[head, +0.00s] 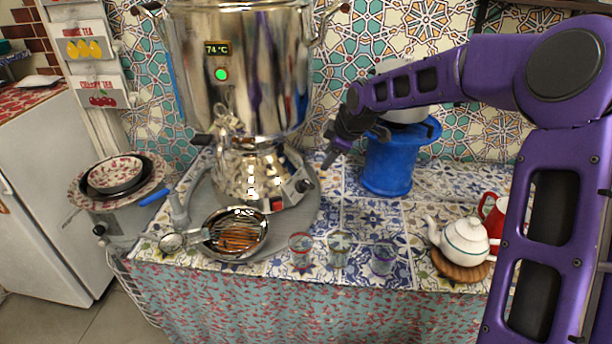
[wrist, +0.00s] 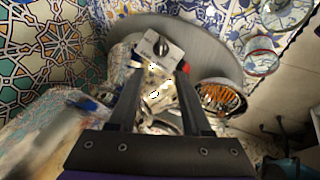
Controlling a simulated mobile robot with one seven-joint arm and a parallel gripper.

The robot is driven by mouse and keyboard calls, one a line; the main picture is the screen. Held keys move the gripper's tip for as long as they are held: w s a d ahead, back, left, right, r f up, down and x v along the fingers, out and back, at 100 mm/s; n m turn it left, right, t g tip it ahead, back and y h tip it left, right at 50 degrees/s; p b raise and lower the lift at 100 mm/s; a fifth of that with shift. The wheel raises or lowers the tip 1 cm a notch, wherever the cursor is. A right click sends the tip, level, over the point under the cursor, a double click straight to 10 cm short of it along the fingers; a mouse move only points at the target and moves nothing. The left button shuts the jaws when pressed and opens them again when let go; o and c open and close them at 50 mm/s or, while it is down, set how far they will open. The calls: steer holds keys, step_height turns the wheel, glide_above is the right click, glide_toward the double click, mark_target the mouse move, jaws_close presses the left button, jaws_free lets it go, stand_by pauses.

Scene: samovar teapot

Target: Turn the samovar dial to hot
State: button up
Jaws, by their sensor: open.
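The large silver samovar (head: 240,85) stands at the back left of the tiled table. Its display reads 74 °C above a lit green light. The dial (head: 303,186) is a dark knob on a pale box at the right of the samovar's base. In the wrist view the dial (wrist: 160,48) lies just beyond my fingertips, roughly centred between them. My gripper (head: 333,158) is above and right of the dial in the head view, apart from it. In the wrist view my gripper (wrist: 157,82) is open, with nothing between its fingers. The dial's markings are too small to read.
A blue stand (head: 387,168) is behind my gripper. Several glasses (head: 338,248) line the front edge. A white teapot (head: 463,241) and a red mug (head: 488,208) stand at right.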

mark_target(307, 182)
steer(key=x, duration=0.5)
steer(key=b+x, duration=0.1)
steer(key=x, duration=0.5)
steer(key=b+x, duration=0.1)
steer(key=x, duration=0.5)
steer(key=shift+a, duration=0.45)
jaws_close()
